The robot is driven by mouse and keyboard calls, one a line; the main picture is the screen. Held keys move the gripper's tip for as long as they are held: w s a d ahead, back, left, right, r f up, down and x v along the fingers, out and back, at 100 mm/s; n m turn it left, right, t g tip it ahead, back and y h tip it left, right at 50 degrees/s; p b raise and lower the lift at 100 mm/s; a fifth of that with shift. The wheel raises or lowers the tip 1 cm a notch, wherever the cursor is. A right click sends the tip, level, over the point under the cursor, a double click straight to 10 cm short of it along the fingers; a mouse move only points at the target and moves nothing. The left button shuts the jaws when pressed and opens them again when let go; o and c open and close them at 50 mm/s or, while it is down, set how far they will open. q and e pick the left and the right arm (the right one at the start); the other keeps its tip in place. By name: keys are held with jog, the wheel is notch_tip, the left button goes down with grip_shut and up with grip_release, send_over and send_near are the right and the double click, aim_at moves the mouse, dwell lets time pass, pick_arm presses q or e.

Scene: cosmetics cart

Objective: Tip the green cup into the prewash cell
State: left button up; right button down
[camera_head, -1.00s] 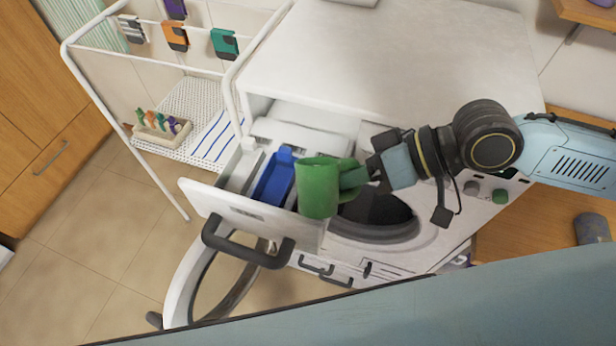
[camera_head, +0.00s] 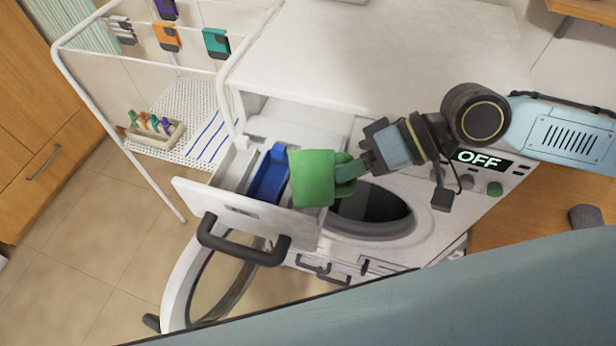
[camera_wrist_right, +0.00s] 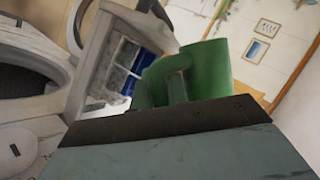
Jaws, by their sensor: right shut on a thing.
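The green cup (camera_head: 312,178) is held by its handle in my right gripper (camera_head: 352,172), over the right part of the open detergent drawer (camera_head: 238,208). The cup is tilted to the left; its inside is not visible. The drawer has several cells and a blue insert (camera_head: 268,177), just left of the cup. The cup hides the cell beneath it. In the right wrist view the cup (camera_wrist_right: 205,70) shows beyond the jaw, with the drawer and blue insert behind it. My left gripper is not in view.
The washing machine door (camera_head: 185,280) hangs open below the drawer. The machine's display (camera_head: 480,158) reads OFF. A white rack (camera_head: 150,65) with coloured clips and a small tray of pegs (camera_head: 155,130) stands to the left.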

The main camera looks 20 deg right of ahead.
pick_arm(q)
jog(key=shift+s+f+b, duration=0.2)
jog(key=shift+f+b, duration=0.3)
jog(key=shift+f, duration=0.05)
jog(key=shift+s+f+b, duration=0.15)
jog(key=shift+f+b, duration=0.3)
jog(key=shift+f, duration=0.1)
pick_arm(e)
jog(key=shift+s+f+m+g, duration=0.25)
jog(key=shift+f+m+g, duration=0.25)
jog(key=shift+f+g, duration=0.15)
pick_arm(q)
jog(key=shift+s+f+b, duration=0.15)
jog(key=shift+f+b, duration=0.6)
pick_arm(e)
jog(key=shift+s+f+m+g+y, duration=0.1)
jog(key=shift+f+m+g+y, duration=0.25)
jog(key=shift+f+m, duration=0.1)
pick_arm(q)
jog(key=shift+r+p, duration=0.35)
pick_arm(e)
jog(key=shift+r, duration=0.15)
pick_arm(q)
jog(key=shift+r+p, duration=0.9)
pick_arm(e)
jog(key=shift+w+r+m+g, duration=0.2)
jog(key=shift+w+m+g, duration=0.2)
jog(key=shift+m+g, duration=0.1)
